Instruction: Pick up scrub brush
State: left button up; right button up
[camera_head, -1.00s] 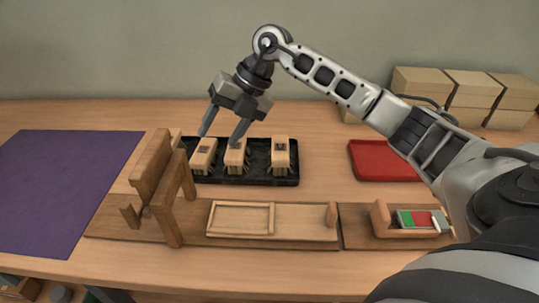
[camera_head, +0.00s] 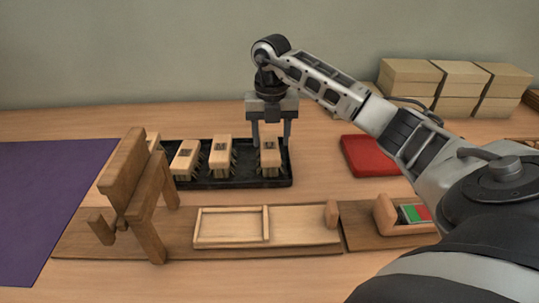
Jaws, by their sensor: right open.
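Several scrub brushes with pale wooden blocks and dark bristles stand in a black tray (camera_head: 240,181). The right one (camera_head: 269,158) is at the tray's right end, the middle one (camera_head: 220,152) and another (camera_head: 186,158) are left of it. A further block (camera_head: 153,142) shows partly behind the wooden press. My right gripper (camera_head: 271,140) is open and points down at the right brush, its fingers apart on either side of the block's far end. I cannot tell whether they touch it. My left gripper is out of view.
A wooden press (camera_head: 135,190) stands on a base board at left, with a shallow wooden frame (camera_head: 232,226) beside it. A red tray (camera_head: 372,157) lies right of the black tray. Stacked boxes (camera_head: 455,85) stand behind. A purple mat (camera_head: 45,200) covers the left.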

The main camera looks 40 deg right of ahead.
aim_at(270, 145)
jog(key=shift+w+a+f, duration=0.1)
jog(key=shift+w+f, duration=0.05)
jog(key=shift+f, duration=2.55)
jog(key=c, duration=0.8)
jog(key=shift+r, duration=0.1)
jog(key=shift+r, duration=0.5)
notch_tip(270, 145, up, 3)
jog(key=shift+a+f, duration=0.15)
jog(key=shift+f, duration=0.05)
jog(key=s+a+r+p, duration=0.1)
jog(key=s+a+r, duration=0.1)
jog(key=a+r, duration=0.2)
jog(key=s+a+r, duration=0.2)
jog(key=a+r, duration=0.3)
jog(key=a, duration=0.4)
jog(key=shift+s+r+p, duration=0.15)
jog(key=shift+s+p, duration=0.2)
jog(key=shift+p, duration=0.05)
